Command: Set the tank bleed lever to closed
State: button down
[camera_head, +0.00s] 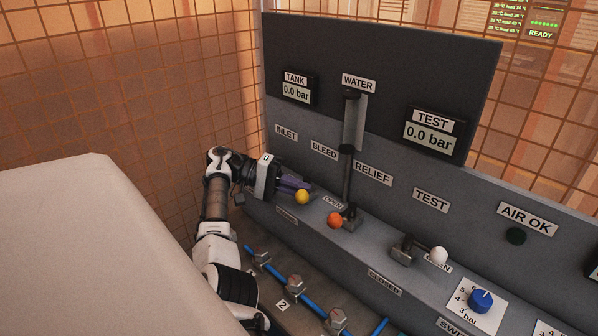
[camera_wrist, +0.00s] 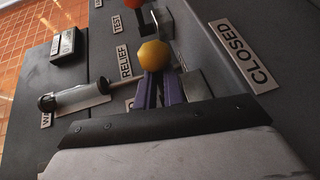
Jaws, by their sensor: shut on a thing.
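The bleed lever's yellow ball knob (camera_head: 302,197) shows at the left of the sloped panel, below the BLEED label (camera_head: 323,150). In the head view it is just left of the OPEN label (camera_head: 333,202), with a CLOSED label (camera_head: 287,214) below and to the left. My gripper (camera_head: 292,184) reaches in from the left and is shut on the lever, right behind the knob. In the wrist view the yellow knob (camera_wrist: 153,55) sticks out past my purple fingertips (camera_wrist: 160,80); a CLOSED label (camera_wrist: 240,52) is to the right. The lever's shaft and pivot are mostly hidden.
An orange-knobbed lever (camera_head: 335,219) stands close to the right of the yellow knob, in front of a vertical pipe (camera_head: 347,175). Farther right are a white-knobbed lever (camera_head: 438,255) and a blue dial (camera_head: 481,300). The TANK display (camera_head: 296,90) reads 0.0 bar.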

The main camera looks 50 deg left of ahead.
jog(key=shift+s+a+f, duration=0.15)
jog(key=shift+s+f, duration=0.05)
jog(key=shift+s, duration=0.2)
jog(key=c, duration=1.5)
grip_release()
jog(key=shift+s+a, duration=0.1)
jog(key=shift+r, duration=0.1)
jog(key=shift+r, duration=0.15)
